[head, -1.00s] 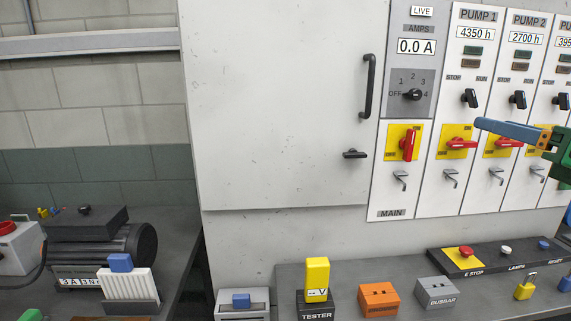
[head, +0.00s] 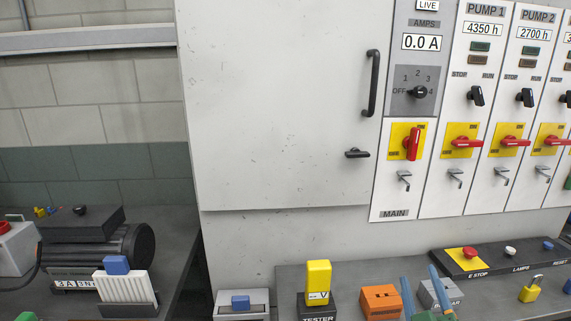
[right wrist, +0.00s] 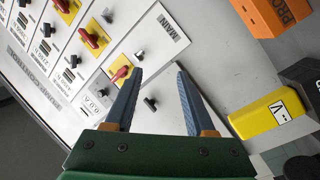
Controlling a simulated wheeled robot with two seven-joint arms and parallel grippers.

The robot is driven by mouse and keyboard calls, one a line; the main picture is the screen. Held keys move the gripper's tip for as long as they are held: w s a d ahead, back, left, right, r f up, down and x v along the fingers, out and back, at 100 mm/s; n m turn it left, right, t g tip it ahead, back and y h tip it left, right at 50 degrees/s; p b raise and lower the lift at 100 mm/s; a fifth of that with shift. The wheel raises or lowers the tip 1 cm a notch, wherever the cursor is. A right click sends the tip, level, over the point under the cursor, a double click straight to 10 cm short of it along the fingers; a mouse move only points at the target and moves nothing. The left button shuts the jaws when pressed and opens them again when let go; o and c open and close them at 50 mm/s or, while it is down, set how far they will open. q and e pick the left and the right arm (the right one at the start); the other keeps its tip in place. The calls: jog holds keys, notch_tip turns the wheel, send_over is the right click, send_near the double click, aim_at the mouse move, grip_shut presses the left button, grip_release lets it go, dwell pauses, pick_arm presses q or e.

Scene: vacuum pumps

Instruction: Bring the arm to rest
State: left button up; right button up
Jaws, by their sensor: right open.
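My right gripper (head: 422,296) shows at the bottom of the head view, low in front of the bench, with its two blue fingers apart and pointing up. In the right wrist view my right gripper (right wrist: 158,100) is open, with nothing between its fingers. Beyond the fingers is the white pump cabinet (right wrist: 165,75), apart from them as far as I can tell. In the head view the right fingers partly cover a grey busbar block (head: 448,292) and stand beside an orange block (head: 380,300). My left gripper is not in view.
The cabinet (head: 280,110) has a door handle (head: 372,84), red main switch (head: 412,144) and several pump columns. The bench holds a yellow tester (head: 318,280), an E-stop panel (head: 480,262) and a yellow padlock (head: 530,288). A motor (head: 100,246) stands at left.

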jog(key=s+a+f+m+g, duration=0.1)
jog(key=s+f+g, duration=0.25)
jog(key=f, duration=0.35)
jog(key=s+f+m+g, duration=0.2)
jog(key=s+f+g, duration=0.15)
jog(key=f, duration=0.35)
jog(key=s+a+f+g+y, duration=0.2)
jog(key=s+a+f+g, duration=0.2)
jog(key=s+f, duration=0.3)
jog(key=s+a+f+g+y, duration=0.2)
jog(key=s+a+f+g, duration=0.15)
jog(key=s+f, duration=0.45)
jog(key=s+f+g+b, duration=0.1)
jog(key=s+f+b, duration=0.15)
jog(key=f, duration=0.75)
jog(key=s+f+g+b, duration=0.15)
jog(key=f+b, duration=0.25)
jog(key=f, duration=0.6)
jog(key=s+d+f+b, duration=0.2)
jog(key=s+f, duration=0.9)
jog(key=f, duration=0.1)
jog(key=shift+s+d+b, duration=0.3)
jog(key=shift+d+b, duration=0.05)
jog(key=shift+b, duration=0.05)
